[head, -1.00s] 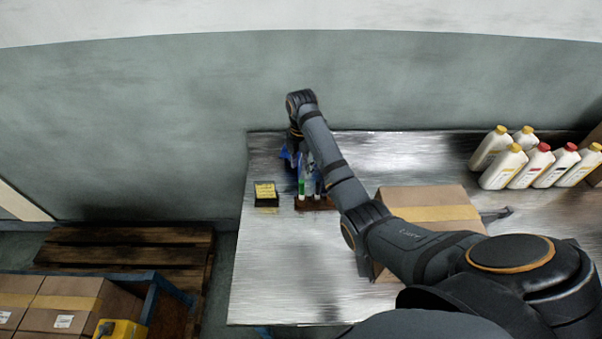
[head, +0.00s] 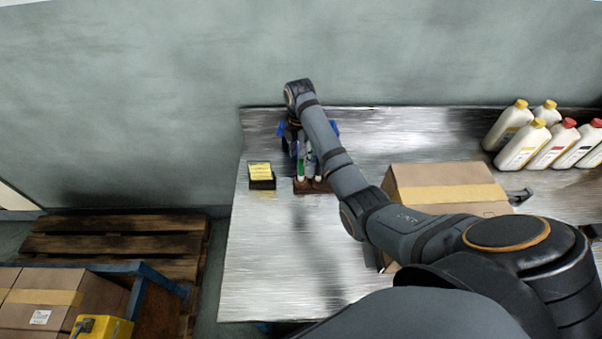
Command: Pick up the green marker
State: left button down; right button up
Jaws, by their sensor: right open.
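The green marker (head: 300,166) stands upright in a small brown holder (head: 303,188) near the back left of the metal table. Other markers with pale lower ends stand beside it, to its right. My right gripper (head: 307,146) points down over the markers, its blue parts spread to either side. It is open, and the upper part of the green marker is partly hidden by it. I cannot tell whether the fingers touch the marker. My left gripper is not in view.
A black box with yellow notes (head: 261,174) sits left of the holder. A taped cardboard box (head: 440,178) lies under and beyond my right arm. Several white bottles (head: 517,148) stand at the back right. The metal table (head: 270,270) is clear at the front left.

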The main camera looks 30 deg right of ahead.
aim_at(301, 173)
notch_tip(301, 173, down, 4)
jog(key=shift+f, duration=0.1)
jog(key=shift+s+f+p, duration=0.2)
jog(key=shift+f+p, duration=0.75)
jog(key=shift+f, duration=1.6)
jog(key=c, duration=1)
